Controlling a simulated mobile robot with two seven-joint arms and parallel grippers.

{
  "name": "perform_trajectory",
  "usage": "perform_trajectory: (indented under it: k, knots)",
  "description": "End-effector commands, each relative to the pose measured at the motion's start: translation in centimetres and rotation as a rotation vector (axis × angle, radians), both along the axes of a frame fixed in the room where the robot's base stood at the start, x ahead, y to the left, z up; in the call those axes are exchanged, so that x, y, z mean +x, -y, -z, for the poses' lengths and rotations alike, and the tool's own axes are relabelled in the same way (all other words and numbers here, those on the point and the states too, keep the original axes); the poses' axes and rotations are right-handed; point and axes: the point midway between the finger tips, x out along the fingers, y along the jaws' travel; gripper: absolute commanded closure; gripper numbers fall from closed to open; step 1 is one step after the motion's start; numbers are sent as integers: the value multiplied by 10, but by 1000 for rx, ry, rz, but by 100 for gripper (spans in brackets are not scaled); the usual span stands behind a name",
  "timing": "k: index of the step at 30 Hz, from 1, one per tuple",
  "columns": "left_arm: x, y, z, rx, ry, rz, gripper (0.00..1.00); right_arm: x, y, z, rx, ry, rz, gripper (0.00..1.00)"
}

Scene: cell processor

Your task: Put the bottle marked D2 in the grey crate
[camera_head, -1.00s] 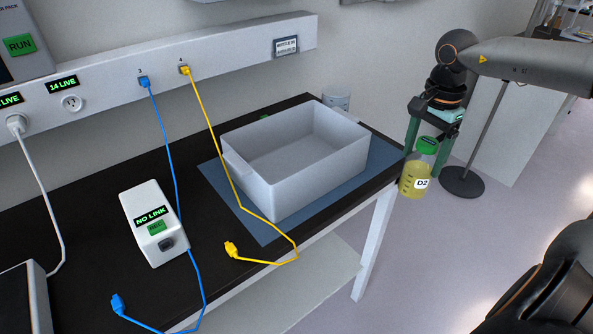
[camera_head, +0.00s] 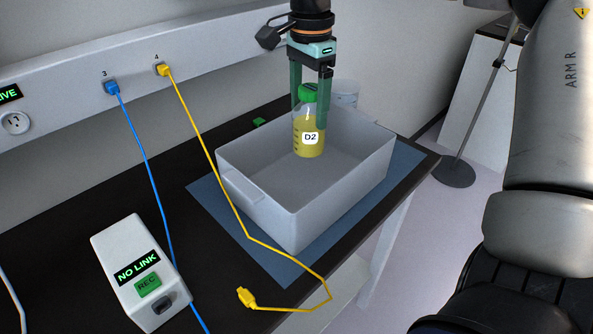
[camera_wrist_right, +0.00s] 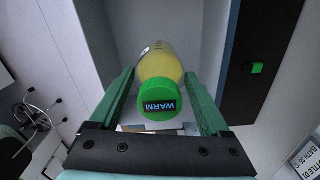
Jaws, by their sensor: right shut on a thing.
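The bottle marked D2 (camera_head: 310,138) has yellow liquid and a green cap, and hangs upright over the grey crate (camera_head: 300,222). My right gripper (camera_head: 312,92) is shut on it near the cap, with its green fingers pointing down. The bottle's lower end shows against the crate's inside; I cannot tell exactly how high it is above the floor. In the right wrist view the bottle's cap (camera_wrist_right: 159,100), reading WARM, sits between the two fingers (camera_wrist_right: 162,95). My left gripper is not in view.
The crate stands on a blue mat (camera_head: 275,266) on a dark bench. A yellow cable (camera_head: 208,150) runs down past the crate's left side to a loose plug. A white NO LINK box (camera_head: 138,270) stands at front left. A wall rail (camera_head: 215,62) runs behind.

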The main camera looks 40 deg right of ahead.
Motion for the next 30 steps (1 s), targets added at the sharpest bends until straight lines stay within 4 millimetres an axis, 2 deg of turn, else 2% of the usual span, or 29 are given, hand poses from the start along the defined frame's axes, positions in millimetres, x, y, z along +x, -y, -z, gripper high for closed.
perform_trajectory:
  k: [6, 14, 19, 30]
  knots:
    - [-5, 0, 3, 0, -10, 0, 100, -1, 0, 42, 1, -4, 0, 100]
    - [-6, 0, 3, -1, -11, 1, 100, -1, 1, 64, 0, -2, 0, 100]
    - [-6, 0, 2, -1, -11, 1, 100, -1, 1, 89, 0, -4, 1, 100]
    - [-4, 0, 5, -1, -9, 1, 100, 0, 1, 97, 0, 2, 1, 100]
